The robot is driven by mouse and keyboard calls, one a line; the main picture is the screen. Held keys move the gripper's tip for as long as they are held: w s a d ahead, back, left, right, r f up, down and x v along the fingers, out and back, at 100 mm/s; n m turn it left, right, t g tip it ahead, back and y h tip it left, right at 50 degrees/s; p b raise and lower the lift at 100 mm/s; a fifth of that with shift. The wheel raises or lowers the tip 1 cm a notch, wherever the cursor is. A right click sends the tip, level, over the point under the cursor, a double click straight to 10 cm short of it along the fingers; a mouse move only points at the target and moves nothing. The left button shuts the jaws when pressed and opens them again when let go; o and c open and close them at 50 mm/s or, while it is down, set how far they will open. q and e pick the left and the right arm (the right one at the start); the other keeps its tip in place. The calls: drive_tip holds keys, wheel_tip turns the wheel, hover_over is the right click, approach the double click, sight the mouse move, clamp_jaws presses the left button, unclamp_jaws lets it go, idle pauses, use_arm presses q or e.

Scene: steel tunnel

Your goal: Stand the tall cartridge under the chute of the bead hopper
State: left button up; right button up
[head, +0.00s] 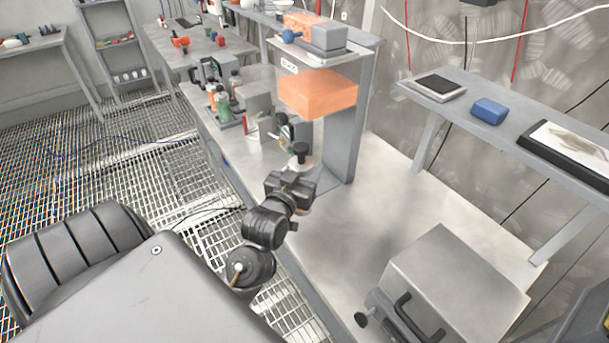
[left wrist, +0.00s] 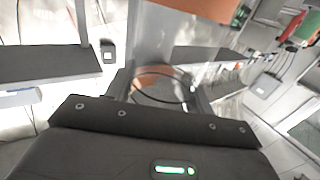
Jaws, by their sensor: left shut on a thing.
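My left gripper (head: 298,182) is over the near part of the steel bench, in front of the hopper stand. It is shut on the tall cartridge. In the left wrist view the cartridge (left wrist: 160,90) is a clear round body with a dark rim between the fingers (left wrist: 162,98). In the head view its dark top (head: 301,149) shows just beyond the gripper, which hides most of its body. The bead hopper (head: 318,93) looks like an orange block under a shelf on a grey upright, above and beyond the gripper. I cannot make out its chute. My right gripper is not in view.
Bottles (head: 222,102) and small gear stand on the bench left of the hopper. A grey case with a black handle (head: 455,285) sits at the near right. The bench between case and upright is clear. A side shelf (head: 515,125) holds a blue box (head: 489,110).

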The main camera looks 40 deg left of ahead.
use_arm(q)
drive_tip(key=s+a+f+b, duration=0.1)
drive_tip(key=s+a+f, duration=0.3)
drive_tip(key=s, duration=0.1)
drive_tip(key=f+p+x, duration=0.2)
drive_tip(key=x, duration=0.7)
drive_tip(key=f+p+x, duration=0.2)
drive_tip(key=p+x, duration=0.1)
drive_tip(key=x, duration=0.6)
drive_tip(key=shift+a, duration=0.25)
drive_tip(key=shift+w, duration=0.1)
drive_tip(key=o, duration=1.2)
drive_tip(key=shift+f, duration=0.1)
